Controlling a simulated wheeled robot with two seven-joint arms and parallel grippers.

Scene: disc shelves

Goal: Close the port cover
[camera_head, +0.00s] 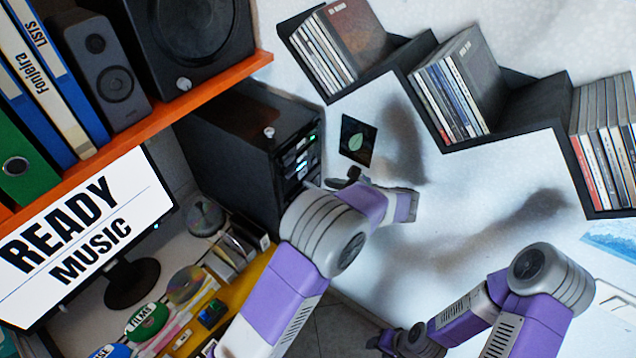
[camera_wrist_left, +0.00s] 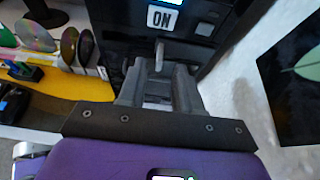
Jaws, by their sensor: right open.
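The black tower unit (camera_head: 245,150) stands on the desk, with lit green and blue indicators on its front. My left gripper (camera_head: 343,182) is at the lower part of that front, partly hidden by my own arm. A small grey peg (camera_wrist_left: 159,54) stands out between or just beyond the fingertips; contact is unclear. I cannot clearly make out the port cover. My right gripper (camera_head: 380,342) is open and empty at the bottom, away from the tower.
An orange shelf (camera_head: 150,125) with binders and speakers is above the desk. A monitor (camera_head: 80,230) and several discs are at left. Black stepped wall shelves (camera_head: 520,110) hold cases at upper right. A leaf picture (camera_head: 357,141) hangs beside the tower.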

